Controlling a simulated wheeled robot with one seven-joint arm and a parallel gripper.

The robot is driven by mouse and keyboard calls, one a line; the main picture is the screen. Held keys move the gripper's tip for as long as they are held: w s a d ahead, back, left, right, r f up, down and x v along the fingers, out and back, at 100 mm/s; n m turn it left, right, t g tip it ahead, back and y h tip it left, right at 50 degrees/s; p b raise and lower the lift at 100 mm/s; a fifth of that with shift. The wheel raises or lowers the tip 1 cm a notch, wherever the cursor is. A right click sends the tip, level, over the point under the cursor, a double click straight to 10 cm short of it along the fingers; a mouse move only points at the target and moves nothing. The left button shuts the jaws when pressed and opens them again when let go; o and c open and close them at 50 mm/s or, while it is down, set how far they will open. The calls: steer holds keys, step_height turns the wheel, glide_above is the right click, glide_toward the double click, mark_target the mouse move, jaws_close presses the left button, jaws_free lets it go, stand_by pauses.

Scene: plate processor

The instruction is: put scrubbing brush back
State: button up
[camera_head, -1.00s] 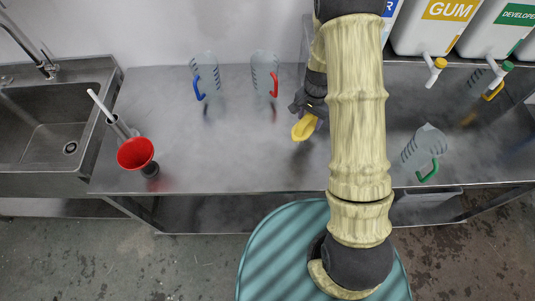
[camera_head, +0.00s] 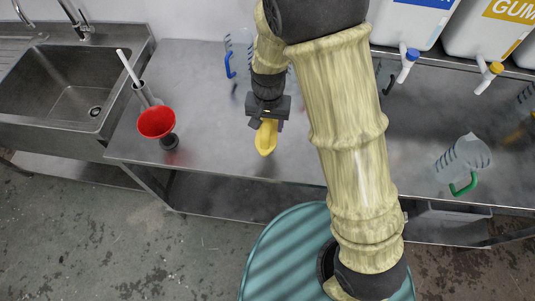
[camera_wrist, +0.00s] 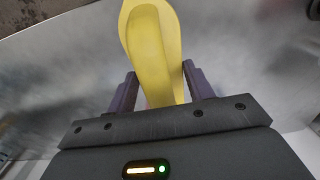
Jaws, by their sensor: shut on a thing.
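A yellow scrubbing brush (camera_head: 266,138) is in my gripper (camera_head: 266,118), above the steel counter in the head view. The wrist view shows the yellow brush (camera_wrist: 152,45) between the two dark fingers of my gripper (camera_wrist: 158,88). Its bristles are not visible. My gripper is shut on it, and the brush's rounded end points toward the counter's front edge. A grey holder (camera_head: 147,95) with a white stick in it stands at the counter's left end, beside a red funnel (camera_head: 157,122).
A sink (camera_head: 70,85) is at the far left. A blue-handled jug (camera_head: 238,55) stands behind my gripper. A green-handled jug (camera_head: 462,160) is at the right. Large white containers (camera_head: 410,22) with taps stand at the back right. The counter (camera_head: 205,105) between funnel and gripper is clear.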

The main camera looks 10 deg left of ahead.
step_height(320, 180, down, 6)
steer(key=shift+w+r+p, duration=0.1)
steer(key=shift+p, duration=0.45)
steer(key=shift+f+p, duration=0.4)
steer(key=shift+f, duration=1.7)
